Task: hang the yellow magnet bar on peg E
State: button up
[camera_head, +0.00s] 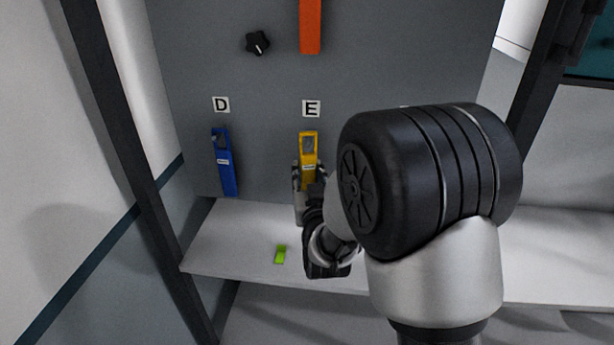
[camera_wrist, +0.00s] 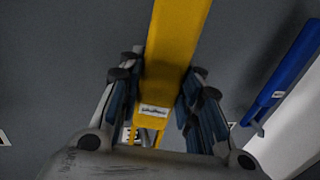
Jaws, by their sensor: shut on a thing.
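The yellow magnet bar (camera_head: 308,147) is upright in front of the grey panel, just below the label E (camera_head: 311,108). It has a hole near its top end and a small white label. My gripper (camera_head: 308,182) is shut on its lower part. In the wrist view the yellow bar (camera_wrist: 173,58) runs between the two fingers of my gripper (camera_wrist: 160,105). Peg E itself does not show clearly; the bar's top is close to where it would be, and I cannot tell whether the bar is on it.
A blue bar (camera_head: 225,165) hangs under the label D (camera_head: 221,104), left of the yellow bar. An orange bar (camera_head: 311,26) and a black knob (camera_head: 257,42) are higher on the panel. A small green block (camera_head: 281,254) lies on the white shelf (camera_head: 230,250).

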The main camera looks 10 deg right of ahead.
jog(key=shift+w+d, duration=0.15)
jog(key=shift+w, duration=0.15)
jog(key=shift+w+d+f+b, duration=0.15)
jog(key=shift+w+f+b, duration=0.4)
jog(key=shift+b, duration=0.65)
jog(key=o, duration=1.2)
jog(key=shift+o, duration=0.2)
jog(key=shift+f, duration=0.1)
